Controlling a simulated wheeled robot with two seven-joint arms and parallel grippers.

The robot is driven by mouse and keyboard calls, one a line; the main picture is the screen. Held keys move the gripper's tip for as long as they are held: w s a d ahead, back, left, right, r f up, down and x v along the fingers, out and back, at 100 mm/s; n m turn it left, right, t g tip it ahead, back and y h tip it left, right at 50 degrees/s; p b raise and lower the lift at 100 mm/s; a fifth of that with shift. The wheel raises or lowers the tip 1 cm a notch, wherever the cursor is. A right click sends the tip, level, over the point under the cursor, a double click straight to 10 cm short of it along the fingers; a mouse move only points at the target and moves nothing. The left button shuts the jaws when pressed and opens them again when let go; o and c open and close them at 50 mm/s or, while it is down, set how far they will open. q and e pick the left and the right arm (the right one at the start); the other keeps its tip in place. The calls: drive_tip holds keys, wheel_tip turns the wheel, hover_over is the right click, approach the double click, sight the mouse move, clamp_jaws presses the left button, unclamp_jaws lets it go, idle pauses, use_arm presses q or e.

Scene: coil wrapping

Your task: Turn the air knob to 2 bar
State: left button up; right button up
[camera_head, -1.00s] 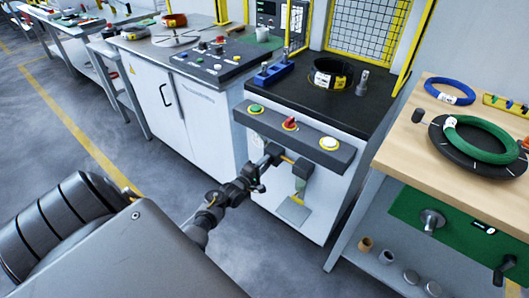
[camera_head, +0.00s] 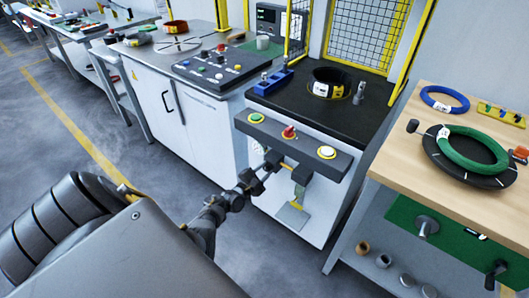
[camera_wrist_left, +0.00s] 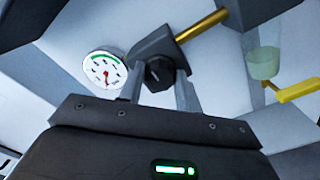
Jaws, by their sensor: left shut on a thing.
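The dark air knob (camera_wrist_left: 157,73) sits under a grey regulator body (camera_wrist_left: 160,45) in the left wrist view. A round white gauge (camera_wrist_left: 104,70) with a green band and a red needle is just left of it; its numbers are too small to read. My left gripper (camera_head: 268,162) is at the front of the white machine cabinet, below the button panel. In the left wrist view its two fingers (camera_wrist_left: 159,90) stand on either side of the knob and are shut on it. In the head view the gripper hides the knob. My right gripper is out of view.
A brass-coloured pipe (camera_wrist_left: 202,25) and a clear bowl (camera_wrist_left: 264,63) are right of the knob. A wooden table (camera_head: 400,150) with a green coil (camera_head: 472,150) stands at the right.

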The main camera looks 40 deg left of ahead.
use_arm(q)
drive_tip(key=shift+r, duration=0.1)
drive_tip(key=shift+w, duration=0.1)
idle(0.4)
drive_tip(key=o, duration=0.9)
drive_tip(key=shift+o, duration=0.2)
drive_tip(key=s+p, duration=0.2)
drive_tip(key=s, duration=0.9)
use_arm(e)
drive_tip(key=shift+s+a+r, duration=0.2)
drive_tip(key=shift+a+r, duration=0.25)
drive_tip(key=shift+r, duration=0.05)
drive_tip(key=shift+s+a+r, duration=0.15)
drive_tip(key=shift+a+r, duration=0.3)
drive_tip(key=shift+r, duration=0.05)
use_arm(q)
drive_tip(key=shift+d, duration=0.1)
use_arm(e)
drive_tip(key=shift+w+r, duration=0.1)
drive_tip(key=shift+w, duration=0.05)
